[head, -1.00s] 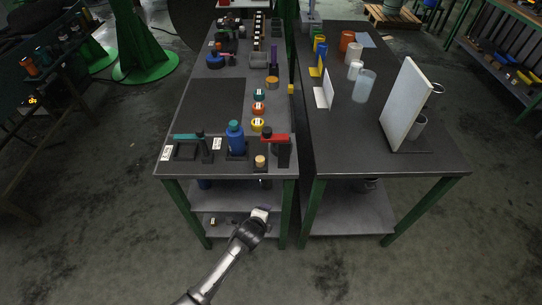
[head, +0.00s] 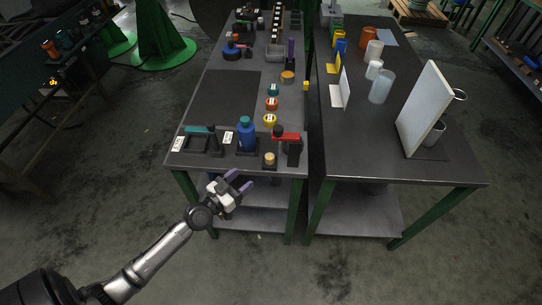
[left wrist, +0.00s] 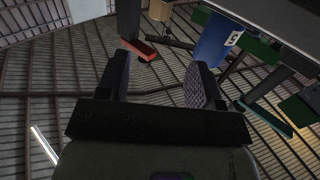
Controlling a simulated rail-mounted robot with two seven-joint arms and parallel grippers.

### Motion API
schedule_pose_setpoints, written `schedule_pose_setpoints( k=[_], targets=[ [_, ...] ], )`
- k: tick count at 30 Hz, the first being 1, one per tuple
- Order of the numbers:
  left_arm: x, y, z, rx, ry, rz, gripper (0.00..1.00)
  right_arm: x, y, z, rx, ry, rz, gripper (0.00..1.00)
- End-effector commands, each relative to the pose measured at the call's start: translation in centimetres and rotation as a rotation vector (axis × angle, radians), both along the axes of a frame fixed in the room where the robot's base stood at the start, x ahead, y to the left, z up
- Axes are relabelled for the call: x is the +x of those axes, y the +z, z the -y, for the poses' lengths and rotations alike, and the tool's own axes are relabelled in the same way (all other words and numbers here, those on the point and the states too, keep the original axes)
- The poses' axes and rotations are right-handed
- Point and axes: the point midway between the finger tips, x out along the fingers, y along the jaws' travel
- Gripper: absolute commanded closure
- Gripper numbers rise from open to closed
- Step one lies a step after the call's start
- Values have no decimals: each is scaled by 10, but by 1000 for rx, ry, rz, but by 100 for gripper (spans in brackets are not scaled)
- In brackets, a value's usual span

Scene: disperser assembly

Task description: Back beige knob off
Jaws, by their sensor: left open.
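The beige knob (head: 269,158) sits on a small dark base at the table's front edge, below the red-handled clamp (head: 287,144). In the left wrist view the beige knob (left wrist: 160,10) shows at the top edge, partly cut off. My left gripper (head: 240,181) is open and empty, in front of the table edge, to the left of and nearer than the knob, not touching it. Its two fingers (left wrist: 164,85) stand apart in the left wrist view with nothing between them. My right gripper is not in view.
A blue bottle (head: 246,136) stands left of the knob, with a teal-handled clamp (head: 203,139) farther left. Yellow, red and teal round parts (head: 271,104) line up behind the knob. A second table (head: 350,150) stands to the right across a narrow gap.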

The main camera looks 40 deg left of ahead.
Motion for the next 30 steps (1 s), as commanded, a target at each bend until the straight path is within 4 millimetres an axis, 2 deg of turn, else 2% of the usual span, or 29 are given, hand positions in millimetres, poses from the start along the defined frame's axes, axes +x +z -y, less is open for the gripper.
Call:
schedule_pose_setpoints(
  k=[12,18,24,30],
  targets=[
    [75,1,6,-2,0,2,40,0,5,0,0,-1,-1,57],
    [104,0,8,-1,-1,0,40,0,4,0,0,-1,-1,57],
    [122,-1,9,1,0,-1,40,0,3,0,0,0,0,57],
    [129,0,9,2,-2,-2,40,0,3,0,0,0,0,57]
  ],
)
